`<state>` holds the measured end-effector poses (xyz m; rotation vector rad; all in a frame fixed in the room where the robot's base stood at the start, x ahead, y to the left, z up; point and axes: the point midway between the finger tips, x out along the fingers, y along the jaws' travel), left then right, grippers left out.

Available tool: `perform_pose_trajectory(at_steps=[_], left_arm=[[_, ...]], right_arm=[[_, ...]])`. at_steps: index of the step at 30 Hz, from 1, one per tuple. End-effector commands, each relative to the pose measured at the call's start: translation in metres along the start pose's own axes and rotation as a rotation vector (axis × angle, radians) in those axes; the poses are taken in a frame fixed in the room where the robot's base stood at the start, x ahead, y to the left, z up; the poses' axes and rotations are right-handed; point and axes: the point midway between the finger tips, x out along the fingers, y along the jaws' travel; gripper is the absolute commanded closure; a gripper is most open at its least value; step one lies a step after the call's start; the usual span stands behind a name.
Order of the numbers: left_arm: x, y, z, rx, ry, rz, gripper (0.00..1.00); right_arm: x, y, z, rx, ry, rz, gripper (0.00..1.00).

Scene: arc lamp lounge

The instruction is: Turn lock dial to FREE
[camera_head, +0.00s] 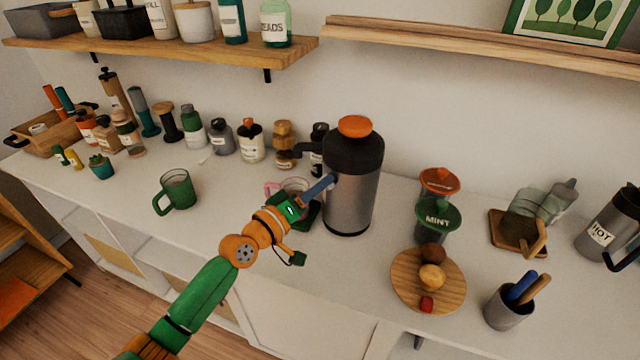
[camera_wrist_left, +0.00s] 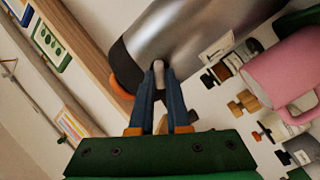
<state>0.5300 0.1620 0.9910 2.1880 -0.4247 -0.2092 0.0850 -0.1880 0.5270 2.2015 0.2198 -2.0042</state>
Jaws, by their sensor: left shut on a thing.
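The steel vacuum pot (camera_head: 352,200) has a black collar, a black spout at its left and an orange top button (camera_head: 354,126). It stands upright on the white counter. My left gripper (camera_head: 331,181) reaches the pot's left side with its blue fingers, just below the collar. In the left wrist view my left gripper (camera_wrist_left: 158,72) is shut on a small pale knob, the lock dial (camera_wrist_left: 158,65), where the black collar meets the steel. The fingers hide most of the dial, and no marking on it can be read.
A pink mug (camera_wrist_left: 285,75) stands close by the pot, partly behind my gripper in the head view. A green mug (camera_head: 176,190) is at the left. A round wooden board (camera_head: 400,290) and a grey cup (camera_head: 508,308) are at the right. Several jars line the wall under a shelf (camera_head: 200,62).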

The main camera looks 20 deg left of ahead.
Motion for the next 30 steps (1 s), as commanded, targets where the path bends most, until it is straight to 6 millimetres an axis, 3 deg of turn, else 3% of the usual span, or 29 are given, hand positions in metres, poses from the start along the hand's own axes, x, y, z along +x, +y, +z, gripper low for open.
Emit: perform_pose_trajectory(at_steps=[15,30], left_arm=[[0.0003,0.0003,-0.0004,-0.448,0.001,0.002,1.00],[0.0003,-0.0004,-0.0001,-0.651,0.001,0.002,1.00]], right_arm=[[-0.0079,0.0003,-0.0004,-0.001,0.000,0.000,0.50],[-0.0112,0.0005,-0.0006,0.000,-0.001,0.001,0.50]])
